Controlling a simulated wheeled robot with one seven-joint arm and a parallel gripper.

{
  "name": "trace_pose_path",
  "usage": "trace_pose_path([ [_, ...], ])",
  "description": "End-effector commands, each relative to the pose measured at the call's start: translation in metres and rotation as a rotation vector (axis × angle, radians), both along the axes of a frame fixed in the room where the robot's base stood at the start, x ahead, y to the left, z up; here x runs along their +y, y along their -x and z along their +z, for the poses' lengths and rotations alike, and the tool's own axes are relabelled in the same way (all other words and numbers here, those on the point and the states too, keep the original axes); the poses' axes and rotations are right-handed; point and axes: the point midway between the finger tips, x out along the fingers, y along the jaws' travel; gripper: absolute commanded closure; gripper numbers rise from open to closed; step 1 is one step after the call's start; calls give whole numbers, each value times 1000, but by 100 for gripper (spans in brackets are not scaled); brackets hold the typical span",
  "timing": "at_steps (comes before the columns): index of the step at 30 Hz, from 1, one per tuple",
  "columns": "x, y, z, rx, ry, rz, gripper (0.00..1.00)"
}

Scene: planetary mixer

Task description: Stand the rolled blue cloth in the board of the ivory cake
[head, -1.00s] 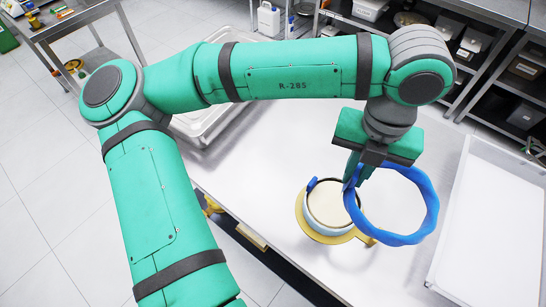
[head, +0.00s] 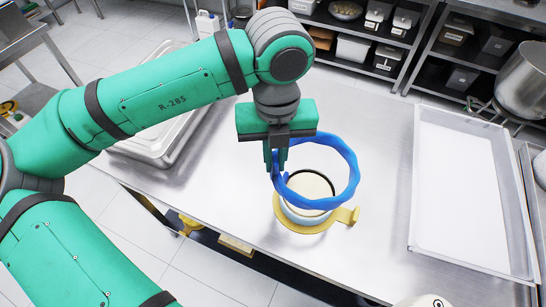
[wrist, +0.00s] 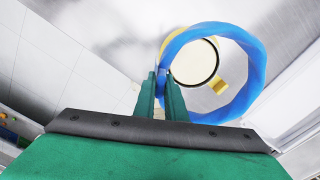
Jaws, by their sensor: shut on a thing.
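My gripper (head: 275,174) is shut on the rolled blue cloth (head: 352,172), a thick closed ring held by its left side. It also shows in the wrist view (wrist: 254,62), with my gripper (wrist: 162,88) at its left edge. The ivory cake (head: 308,186) has a cream top with a dark line round its edge. It sits on a round yellow board (head: 322,227) with a tab at the right. In the head view the ring overlaps the cake and appears raised above it. The ring and fingers hide part of the cake and board; the exact gap cannot be told.
A large white-bottomed tray (head: 457,255) lies to the right and a metal pan (head: 150,152) to the left. A steel mixing bowl (head: 522,85) stands at the upper right. The steel table (head: 385,125) is clear between the cake and the right tray.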

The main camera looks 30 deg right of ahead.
Motion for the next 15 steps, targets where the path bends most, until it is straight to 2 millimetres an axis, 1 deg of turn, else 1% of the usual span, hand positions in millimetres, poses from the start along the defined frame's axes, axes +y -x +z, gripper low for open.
trace_pose_path([
  [5,0,1,-2,1,1,1,100],
  [15,2,1,-29,1,1,4,100],
])
